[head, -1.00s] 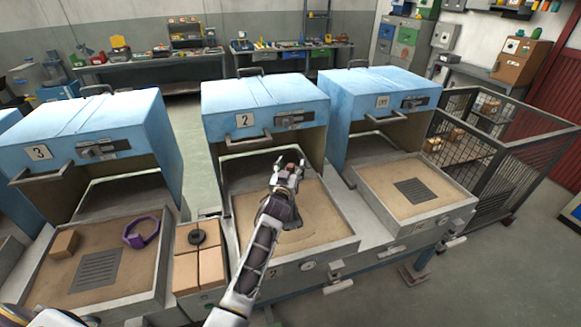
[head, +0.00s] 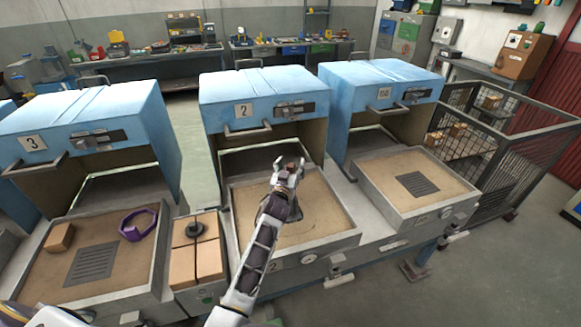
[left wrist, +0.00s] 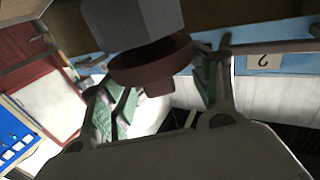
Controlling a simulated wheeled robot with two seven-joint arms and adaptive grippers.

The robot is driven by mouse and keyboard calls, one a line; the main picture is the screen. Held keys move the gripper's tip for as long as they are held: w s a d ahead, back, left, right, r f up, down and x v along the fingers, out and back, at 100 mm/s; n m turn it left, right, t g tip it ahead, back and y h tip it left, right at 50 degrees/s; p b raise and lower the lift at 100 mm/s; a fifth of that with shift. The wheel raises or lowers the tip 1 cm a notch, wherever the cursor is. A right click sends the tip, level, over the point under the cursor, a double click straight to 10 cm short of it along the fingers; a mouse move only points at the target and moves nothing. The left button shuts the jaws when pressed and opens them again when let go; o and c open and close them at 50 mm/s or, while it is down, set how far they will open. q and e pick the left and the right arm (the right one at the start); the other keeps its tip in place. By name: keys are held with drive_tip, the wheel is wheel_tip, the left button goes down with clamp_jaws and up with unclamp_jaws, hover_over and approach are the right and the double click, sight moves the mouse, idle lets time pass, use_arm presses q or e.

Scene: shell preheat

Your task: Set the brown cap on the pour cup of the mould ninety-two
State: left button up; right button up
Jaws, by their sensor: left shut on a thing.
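My left gripper (head: 290,172) is over the sand-coloured bed of the tray (head: 335,205) in front of oven 2. It is shut on the brown cap (left wrist: 150,62), a round disc with a short stub, between its green-padded fingers in the left wrist view. A grey faceted body (left wrist: 130,20) lies right against the disc's far side in that view. I cannot tell whether they touch, or whether this is the mould's pour cup. No number ninety-two is readable. In the head view my gripper and forearm hide what is under them. My right gripper is not in view.
The left tray holds a purple ring (head: 138,228) and a tan block (head: 60,238). Tan blocks with a dark round piece (head: 194,229) stand between trays. A wire cage (head: 470,140) is at right.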

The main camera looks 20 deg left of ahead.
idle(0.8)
use_arm(q)
drive_tip(key=o, duration=1.1)
drive_tip(key=shift+c, duration=0.2)
drive_tip(key=shift+s, duration=0.15)
drive_tip(key=s, duration=0.7)
drive_tip(key=shift+s+d, duration=0.15)
drive_tip(key=shift+d, duration=0.1)
drive_tip(key=shift+f, duration=0.1)
idle(0.5)
